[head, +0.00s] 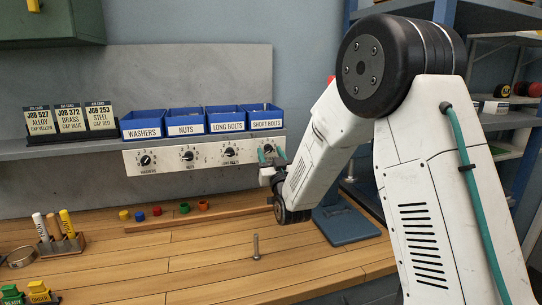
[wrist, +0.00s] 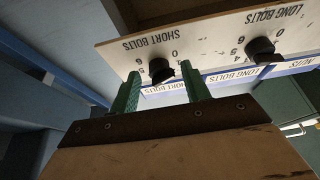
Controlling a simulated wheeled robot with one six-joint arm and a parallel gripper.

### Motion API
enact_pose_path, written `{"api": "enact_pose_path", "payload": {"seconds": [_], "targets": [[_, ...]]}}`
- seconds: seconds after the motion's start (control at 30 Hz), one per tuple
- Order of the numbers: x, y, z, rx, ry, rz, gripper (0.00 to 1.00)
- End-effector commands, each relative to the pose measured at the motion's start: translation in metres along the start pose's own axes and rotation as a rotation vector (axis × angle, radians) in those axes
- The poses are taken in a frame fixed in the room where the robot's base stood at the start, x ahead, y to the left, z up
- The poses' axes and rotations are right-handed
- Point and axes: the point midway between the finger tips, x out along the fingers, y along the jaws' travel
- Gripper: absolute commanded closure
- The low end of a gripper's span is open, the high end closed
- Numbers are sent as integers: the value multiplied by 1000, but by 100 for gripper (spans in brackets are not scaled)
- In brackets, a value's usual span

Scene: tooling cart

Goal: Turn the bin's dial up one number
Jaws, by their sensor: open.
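Four blue bins stand on the shelf: WASHERS (head: 142,132), NUTS (head: 186,129), LONG BOLTS (head: 227,126) and SHORT BOLTS (head: 262,124). A white panel below them carries a black dial under each bin. In the wrist view the SHORT BOLTS dial (wrist: 161,70) lies between the green fingertips of my open gripper (wrist: 160,72), with a gap on each side. I cannot tell whether the tips reach around it or stop short of it. Its pointer's number is unclear. The LONG BOLTS dial (wrist: 261,50) is beside it. In the head view my gripper (head: 272,158) hides most of the SHORT BOLTS dial.
Job cards (head: 70,122) stand left of the bins. Coloured caps (head: 156,211) lie along a wooden strip on the bench. A bolt (head: 256,247) stands upright at the bench's middle. Markers in a holder (head: 62,242) are at the left. A blue stand (head: 345,222) is beneath my arm.

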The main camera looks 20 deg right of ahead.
Motion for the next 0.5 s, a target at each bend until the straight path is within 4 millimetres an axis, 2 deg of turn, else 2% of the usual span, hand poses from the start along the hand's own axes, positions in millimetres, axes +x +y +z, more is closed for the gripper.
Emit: {"api": "enact_pose_path", "payload": {"seconds": [0.03, 0.13, 0.17, 0.5], "targets": [[0, 0, 0, 0, 0, 0, 62], [0, 0, 0, 0, 0, 0, 89], [0, 0, 0, 0, 0, 1, 94], [0, 2, 0, 27, 0, 16, 94]]}}
